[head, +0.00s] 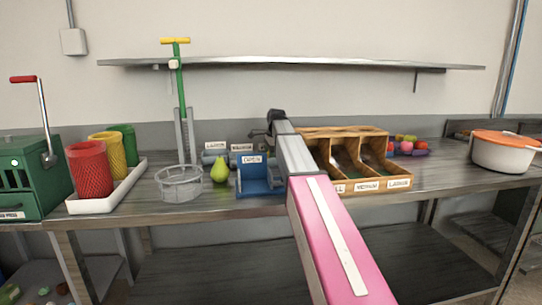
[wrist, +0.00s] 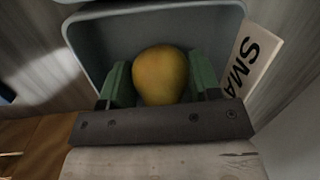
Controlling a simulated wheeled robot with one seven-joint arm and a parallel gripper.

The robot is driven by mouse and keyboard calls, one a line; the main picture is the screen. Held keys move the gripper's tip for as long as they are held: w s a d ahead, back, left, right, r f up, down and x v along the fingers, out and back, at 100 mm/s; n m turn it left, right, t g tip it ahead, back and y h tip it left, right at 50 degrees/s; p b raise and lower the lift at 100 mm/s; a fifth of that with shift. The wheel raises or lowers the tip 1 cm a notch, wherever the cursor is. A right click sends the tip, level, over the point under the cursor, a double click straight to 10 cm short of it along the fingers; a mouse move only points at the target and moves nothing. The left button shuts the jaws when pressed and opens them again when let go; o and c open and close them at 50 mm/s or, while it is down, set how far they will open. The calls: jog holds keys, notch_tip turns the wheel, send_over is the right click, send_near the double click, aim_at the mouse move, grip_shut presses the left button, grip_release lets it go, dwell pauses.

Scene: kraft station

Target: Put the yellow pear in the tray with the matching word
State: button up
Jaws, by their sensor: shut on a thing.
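My gripper (wrist: 160,88) is shut on the yellow pear (wrist: 160,72), which shows as a rounded yellow fruit between the green fingers. Behind it in the wrist view is a grey tray (wrist: 88,38) with a white label (wrist: 250,62) reading "SMA", the rest cut off. The pear lies within the tray's outline; I cannot tell how far above its floor it is. In the head view, my arm hides the gripper and pear. A blue tray (head: 258,188) with a white label stands just left of the arm, with more labelled trays (head: 212,158) behind; their words are too small to read surely.
A green pear (head: 219,172) stands left of the blue tray.

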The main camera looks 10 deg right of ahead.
jog(key=shift+f, duration=0.15)
jog(key=o, duration=0.8)
jog(key=shift+c, duration=0.2)
jog(key=r, duration=0.3)
jog(key=s+d+r, duration=0.1)
jog(key=r, duration=0.7)
jog(key=shift+s+d+r, duration=0.1)
jog(key=shift+s+d, duration=0.05)
jog(key=shift+s, duration=0.05)
jog(key=shift+s+r, duration=0.1)
jog(key=shift+r, duration=0.35)
jog(key=shift+s, duration=0.1)
